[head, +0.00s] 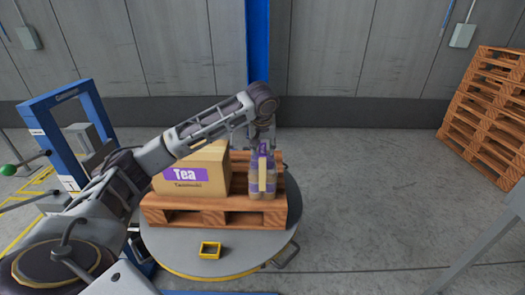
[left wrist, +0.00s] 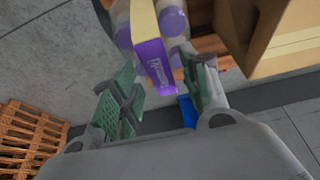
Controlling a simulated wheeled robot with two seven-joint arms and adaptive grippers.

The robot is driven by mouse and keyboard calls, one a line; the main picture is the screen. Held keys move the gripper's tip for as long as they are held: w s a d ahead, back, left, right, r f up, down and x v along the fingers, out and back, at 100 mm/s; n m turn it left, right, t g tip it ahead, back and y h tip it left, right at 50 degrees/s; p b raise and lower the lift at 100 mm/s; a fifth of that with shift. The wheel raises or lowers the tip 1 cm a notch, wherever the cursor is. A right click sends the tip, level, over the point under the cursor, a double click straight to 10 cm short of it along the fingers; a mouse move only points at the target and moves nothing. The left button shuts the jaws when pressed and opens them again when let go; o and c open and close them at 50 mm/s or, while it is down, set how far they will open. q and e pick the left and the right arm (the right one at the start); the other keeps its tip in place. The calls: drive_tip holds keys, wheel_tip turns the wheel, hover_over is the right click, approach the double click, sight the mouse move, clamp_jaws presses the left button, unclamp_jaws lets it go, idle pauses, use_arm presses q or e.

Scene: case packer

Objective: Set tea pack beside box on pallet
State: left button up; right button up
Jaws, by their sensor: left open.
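The tea pack (head: 262,180), several bottles with a purple-and-cream sleeve, stands upright on the wooden pallet (head: 213,217), at its right front. The cardboard box (head: 208,180) with a purple Tea label sits to its left, with a narrow gap between them. My left gripper (head: 263,140) points down just above the pack's top. In the left wrist view my left gripper (left wrist: 158,92) is open, its green-padded fingers apart on either side of the pack's purple sleeve end (left wrist: 154,67). The box (left wrist: 270,30) shows at upper right there. My right gripper is out of view.
The pallet rests on a round grey turntable (head: 180,245) with a small yellow square frame (head: 210,250) at its front. A blue machine frame (head: 45,125) stands at left. Stacked pallets (head: 490,110) stand at right. The floor between is clear.

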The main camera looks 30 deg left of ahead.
use_arm(q)
drive_tip(key=v, duration=0.9)
idle(0.4)
